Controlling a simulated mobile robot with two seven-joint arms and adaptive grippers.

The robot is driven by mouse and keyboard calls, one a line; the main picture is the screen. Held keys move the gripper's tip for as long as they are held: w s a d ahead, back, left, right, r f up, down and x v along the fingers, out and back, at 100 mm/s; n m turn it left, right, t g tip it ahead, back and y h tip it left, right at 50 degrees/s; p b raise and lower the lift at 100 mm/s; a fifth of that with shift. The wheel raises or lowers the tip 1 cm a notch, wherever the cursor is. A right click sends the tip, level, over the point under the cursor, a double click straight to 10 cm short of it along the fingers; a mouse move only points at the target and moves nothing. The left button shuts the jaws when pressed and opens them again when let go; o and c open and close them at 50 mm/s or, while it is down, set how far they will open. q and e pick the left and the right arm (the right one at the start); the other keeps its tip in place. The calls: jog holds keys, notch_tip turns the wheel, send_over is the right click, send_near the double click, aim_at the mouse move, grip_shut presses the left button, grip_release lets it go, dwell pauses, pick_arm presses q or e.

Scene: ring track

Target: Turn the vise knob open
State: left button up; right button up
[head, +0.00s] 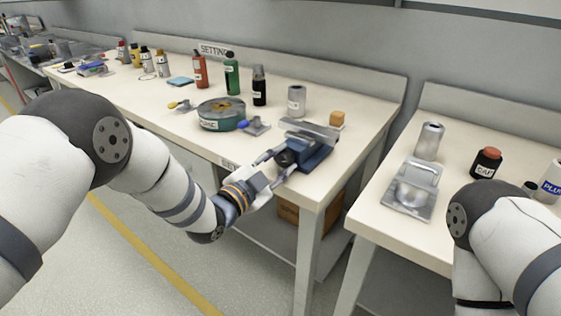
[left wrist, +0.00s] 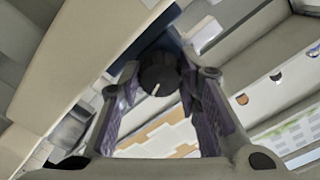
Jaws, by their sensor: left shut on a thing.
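The blue and grey vise (head: 312,153) stands at the front right corner of the long bench. Its dark round knob (head: 286,158) faces the front edge. My left gripper (head: 277,157) reaches in from the front and is shut on the knob. In the left wrist view the black knob (left wrist: 158,75), with a white mark on its face, sits between the two fingertips of my left gripper (left wrist: 158,82). Part of the blue vise body shows behind it. My right arm shows at the right edge, but its gripper is out of view.
A green tape roll (head: 222,114), a small blue-tipped part (head: 254,126) and a grey can (head: 296,100) stand left of and behind the vise. An orange block (head: 337,119) is behind it. A gap separates this bench from the right bench, which bears a metal plate (head: 410,190).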

pick_arm(q)
jog(key=shift+n, duration=1.9)
jog(key=o, duration=1.1)
jog(key=shift+o, duration=0.2)
jog(key=v, duration=1.2)
